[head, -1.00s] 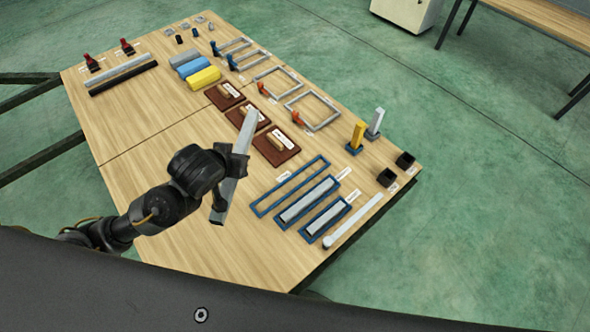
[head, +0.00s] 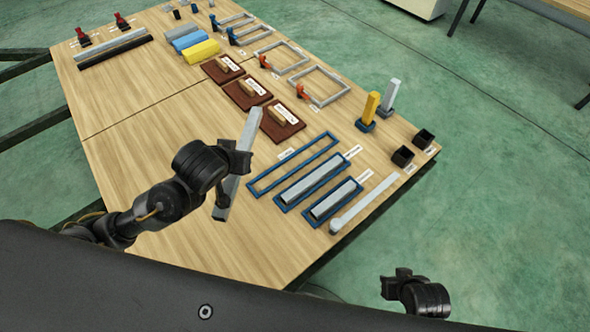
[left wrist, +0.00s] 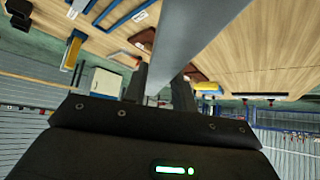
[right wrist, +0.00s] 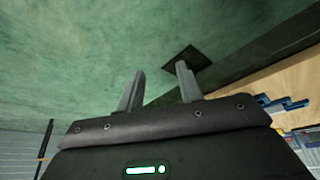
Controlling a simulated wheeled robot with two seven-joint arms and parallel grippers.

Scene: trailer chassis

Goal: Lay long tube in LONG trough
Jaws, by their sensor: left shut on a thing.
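A long grey tube (head: 247,133) is in my left gripper (head: 232,168), tilted above the table. The tube also shows large in the left wrist view (left wrist: 195,40), between the fingers (left wrist: 160,88). The longest blue trough (head: 300,170) lies on the table to the right of the held tube and is empty. A middle blue trough (head: 281,207) holds a grey tube (head: 313,183). A shorter blue trough (head: 311,221) holds a shorter grey tube (head: 335,200). My right gripper (head: 398,275) is off the table's right side; the right wrist view shows its fingers (right wrist: 161,72) apart and empty.
A pale bar (head: 365,203) lies right of the troughs near the table edge. Brown boards (head: 283,122) lie behind the troughs. Yellow and grey upright blocks (head: 370,108) and black cups (head: 403,156) stand at the right. The table's near left (head: 140,120) is clear.

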